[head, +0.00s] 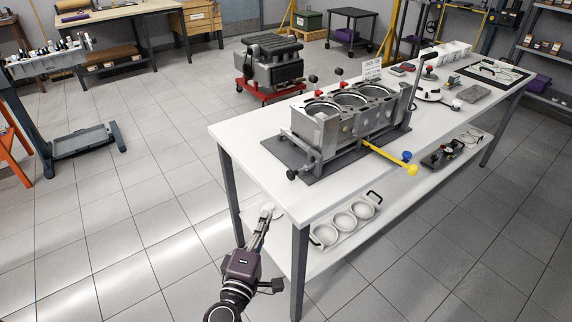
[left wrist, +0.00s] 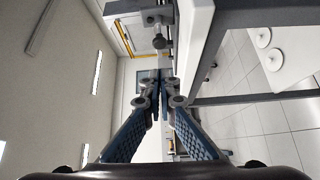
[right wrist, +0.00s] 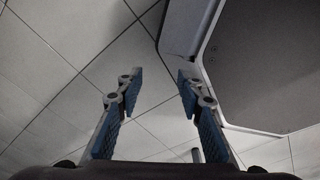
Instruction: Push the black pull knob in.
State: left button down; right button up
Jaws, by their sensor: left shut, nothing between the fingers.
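The black pull knob (head: 292,175) sticks out at the near left corner of the metal fixture on the white workbench. In the left wrist view a dark round knob (left wrist: 158,42) on a short stem points out past the bench edge, above my fingertips; it looks like the same knob. My left gripper (head: 266,209) is shut and empty, in front of the bench's near left end, apart from the knob. Its closed fingers also show in the left wrist view (left wrist: 160,82). My right gripper (right wrist: 160,78) is open and empty over the floor, outside the head view.
An engine block (head: 345,118) sits in the fixture, with a yellow-handled lever (head: 395,160) at its front. The workbench (head: 240,140) has a leg and lower shelf near my left arm, with a white tray (head: 325,235) there.

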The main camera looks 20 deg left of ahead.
pick_arm(q)
jog(key=shift+w+a+n+y, duration=0.4)
jog(key=shift+w+a+n, duration=0.05)
jog(key=shift+a+n, duration=0.2)
pick_arm(e)
jog(key=shift+s+r, duration=0.1)
jog(key=shift+s, duration=0.45)
pick_arm(q)
send_near(293, 174)
jog(key=w+a+f, duration=0.1)
jog(key=w+a, duration=0.2)
jog(key=a, duration=0.2)
jog(key=w+d, duration=0.1)
jog(key=w, duration=0.2)
jog(key=shift+w+d+f, duration=0.1)
jog(key=shift+d, duration=0.3)
jog(key=shift+w+d, duration=0.3)
jog(key=shift+w, duration=0.05)
